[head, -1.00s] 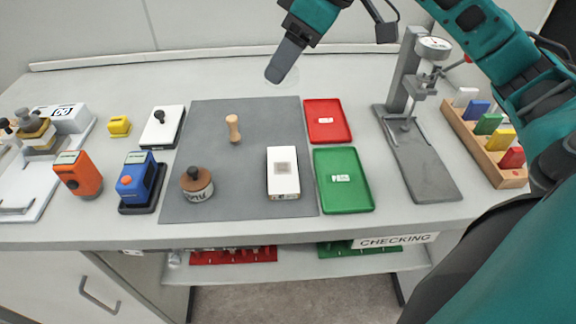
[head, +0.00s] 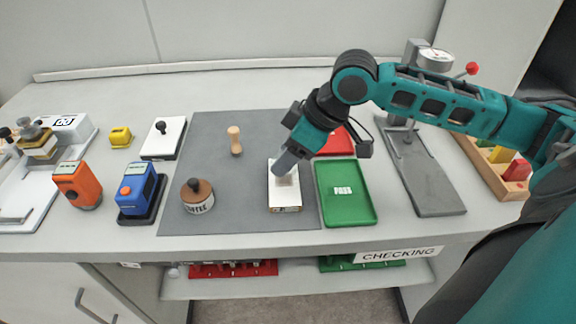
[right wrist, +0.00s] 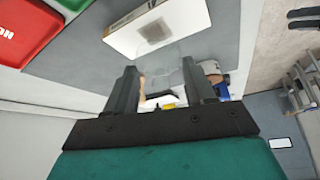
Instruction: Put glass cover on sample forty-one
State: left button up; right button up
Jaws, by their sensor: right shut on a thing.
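The sample is a white block (head: 285,196) with a grey square on top, lying on the grey mat at its right side; its number is not readable. It also shows in the right wrist view (right wrist: 180,32). My right gripper (head: 282,166) is over the block's far half, its fingers slanting down and hiding part of the grey square. In the right wrist view the gripper (right wrist: 161,72) is shut on a clear glass cover (right wrist: 163,60), which sticks out between the fingertips towards the block. Whether the glass touches the block I cannot tell. My left gripper is out of view.
A green PASS tray (head: 344,210) lies right of the block, with a red tray (head: 338,143) behind it, partly hidden by my arm. A brown-topped jar (head: 198,196) and a wooden-handled tool (head: 235,140) stand left. A gauge stand (head: 425,175) is further right.

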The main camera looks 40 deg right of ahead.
notch_tip(320, 180, down, 3)
jog(key=shift+f, duration=0.15)
jog(key=o, duration=1)
jog(key=shift+f, duration=0.1)
jog(key=shift+r, duration=0.25)
jog(key=p+v, duration=0.1)
jog(key=v, duration=1.1)
jog(key=shift+f, duration=0.1)
